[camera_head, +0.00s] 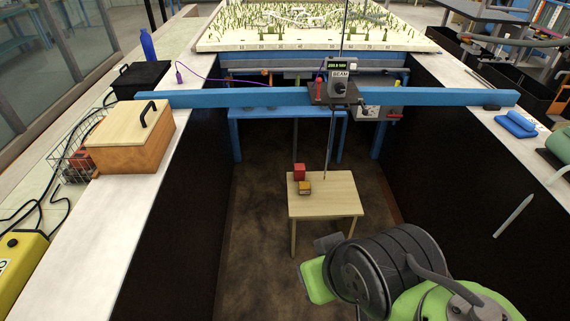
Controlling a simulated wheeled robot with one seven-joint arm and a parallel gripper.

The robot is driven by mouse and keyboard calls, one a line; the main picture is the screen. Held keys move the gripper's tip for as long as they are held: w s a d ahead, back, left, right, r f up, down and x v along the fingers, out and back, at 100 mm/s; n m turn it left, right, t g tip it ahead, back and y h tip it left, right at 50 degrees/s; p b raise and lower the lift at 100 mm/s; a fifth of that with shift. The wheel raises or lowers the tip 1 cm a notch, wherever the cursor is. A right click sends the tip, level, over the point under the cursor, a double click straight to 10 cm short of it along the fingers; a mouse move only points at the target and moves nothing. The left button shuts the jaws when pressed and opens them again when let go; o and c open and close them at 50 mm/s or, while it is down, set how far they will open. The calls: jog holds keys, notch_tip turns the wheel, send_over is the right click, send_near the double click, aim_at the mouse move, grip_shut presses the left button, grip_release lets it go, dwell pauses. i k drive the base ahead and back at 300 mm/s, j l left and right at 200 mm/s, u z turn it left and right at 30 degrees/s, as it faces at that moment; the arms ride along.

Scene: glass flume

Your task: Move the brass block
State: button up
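The brass block (304,188) is a small yellow-gold cube with a reddish side. It sits near the left edge of a small wooden table (330,205) down inside the flume. A red block (299,171) stands just behind it, close to the table's back left corner; I cannot tell whether the two touch. A thin vertical rod hangs from the beam carriage (338,86) down to the table, to the right of both blocks. Green and dark links of my arm show at the bottom right, in front of the table. My gripper's fingers are not visible.
A blue beam (220,98) spans the flume above and behind the table. A wooden box (130,135) with a lid stands on the left ledge; blue and green rolls (517,124) lie on the right ledge. The table's right half is clear apart from the rod.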

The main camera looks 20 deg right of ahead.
aim_at(305, 188)
jog(key=i+u, duration=0.15)
jog(key=i, duration=0.3)
jog(key=i+l+u, duration=0.1)
jog(key=i, duration=0.35)
jog(key=i+l+u, duration=0.15)
jog(key=i, duration=0.25)
jog(key=i+l, duration=0.4)
jog(key=i, duration=0.05)
